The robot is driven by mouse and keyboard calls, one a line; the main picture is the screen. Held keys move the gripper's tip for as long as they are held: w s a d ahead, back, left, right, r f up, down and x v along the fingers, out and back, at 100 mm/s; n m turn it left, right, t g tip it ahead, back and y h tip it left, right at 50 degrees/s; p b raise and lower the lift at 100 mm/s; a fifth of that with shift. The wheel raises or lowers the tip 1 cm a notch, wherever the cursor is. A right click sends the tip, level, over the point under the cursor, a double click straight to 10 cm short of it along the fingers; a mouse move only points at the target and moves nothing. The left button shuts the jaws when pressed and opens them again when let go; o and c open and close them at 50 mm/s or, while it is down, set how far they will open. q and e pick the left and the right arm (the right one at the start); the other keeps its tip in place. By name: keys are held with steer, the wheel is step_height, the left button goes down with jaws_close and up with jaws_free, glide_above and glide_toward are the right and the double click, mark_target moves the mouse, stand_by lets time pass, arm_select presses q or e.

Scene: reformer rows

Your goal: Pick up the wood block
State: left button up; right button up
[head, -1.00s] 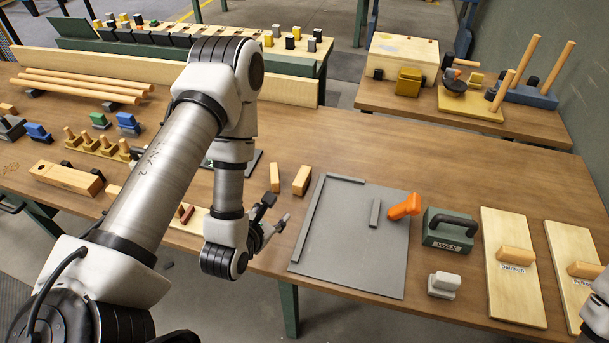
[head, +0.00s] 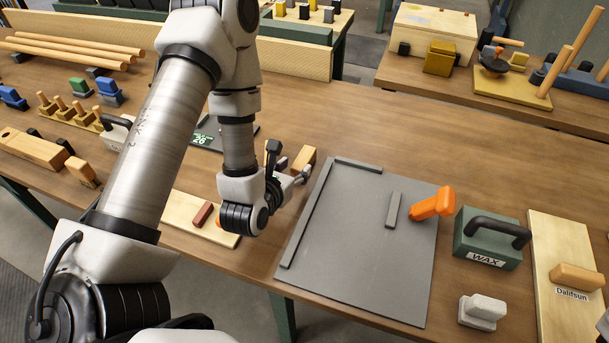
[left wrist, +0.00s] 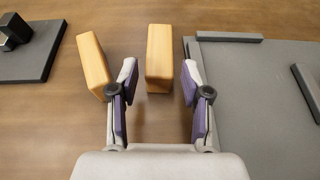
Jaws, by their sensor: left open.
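Two light wood blocks lie close together on the brown table. In the left wrist view one wood block (left wrist: 160,57) is straight ahead, its near end between my open fingertips. The second wood block (left wrist: 92,62) is slanted, just outside my left-hand finger. My left gripper (left wrist: 160,82) is open and empty, with a gap on both sides of the middle block. In the head view my left gripper (head: 289,163) is over the table by a wood block (head: 304,158), and hides most of the other one. My right gripper is out of view.
A grey mat (head: 345,270) with raised edge strips lies right of the gripper. An orange tool (head: 432,204), a green WAX box (head: 487,240) and a small grey-white block (head: 481,311) are farther right. A dark scale (head: 208,136) is at left.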

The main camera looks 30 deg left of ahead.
mark_target(306, 157)
arm_select(q)
steer(key=shift+w+f+b, duration=0.4)
steer(key=shift+f+b, duration=0.15)
steer(key=shift+b, duration=0.05)
steer(key=p+x, duration=0.1)
steer(key=x, duration=0.1)
steer(key=p+x, duration=0.1)
steer(key=x, duration=0.3)
steer(key=shift+w+a+r+p, duration=0.1)
steer(key=shift+w+r+p, duration=0.05)
steer(key=shift+r+p, duration=0.25)
steer(key=shift+w+a+f, duration=0.1)
steer(key=shift+w+f, duration=0.2)
steer(key=shift+w, duration=0.15)
jaws_close()
